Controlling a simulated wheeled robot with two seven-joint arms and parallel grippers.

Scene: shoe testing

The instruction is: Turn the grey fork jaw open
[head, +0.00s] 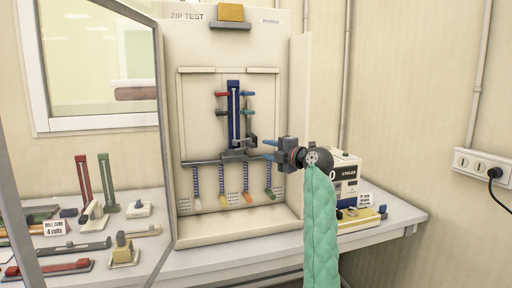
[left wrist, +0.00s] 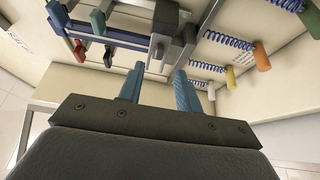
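The grey fork jaw (head: 252,140) is at the lower right of the blue upright slide (head: 233,110) on the ZIP TEST panel. In the left wrist view a grey block of it (left wrist: 182,48) lies just beyond my fingertips, beside a darker grey bracket (left wrist: 163,28). My left gripper (head: 268,149) comes to it from the right. Its two blue fingers (left wrist: 158,78) stand apart with nothing held between them. Whether a fingertip touches the jaw, I cannot tell. My right gripper is not in view.
Red, blue and green levers (head: 221,93) flank the slide. Several coiled cords with coloured pulls (head: 247,197) hang from a grey rail below. A white counter box (head: 347,176) stands right of the panel. Other test fixtures (head: 105,200) crowd the bench at left.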

